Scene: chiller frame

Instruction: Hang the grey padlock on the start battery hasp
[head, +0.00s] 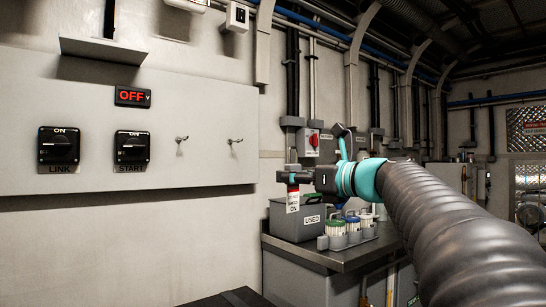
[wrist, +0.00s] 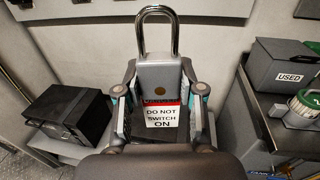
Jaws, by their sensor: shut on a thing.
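My gripper (head: 307,180) is shut on a grey padlock (wrist: 160,77), also gripped in the wrist view (wrist: 161,97). The padlock's steel shackle points away from my gripper, and both legs seem to meet the body. A red and white tag reading "DO NOT SWITCH ON" (wrist: 162,116) hangs at the padlock; it also shows in the head view (head: 293,200). The black START switch (head: 131,147) is on the wall panel, well left of my gripper. I cannot make out a separate hasp on it. The padlock is apart from the panel.
A similar LINK switch (head: 59,145) sits left of START. Two small hooks (head: 181,139) (head: 235,141) stick out of the panel. A grey USED box (head: 297,220) and several lidded tubs (head: 352,226) stand on a counter (head: 330,258). A red OFF display (head: 132,96) is above START.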

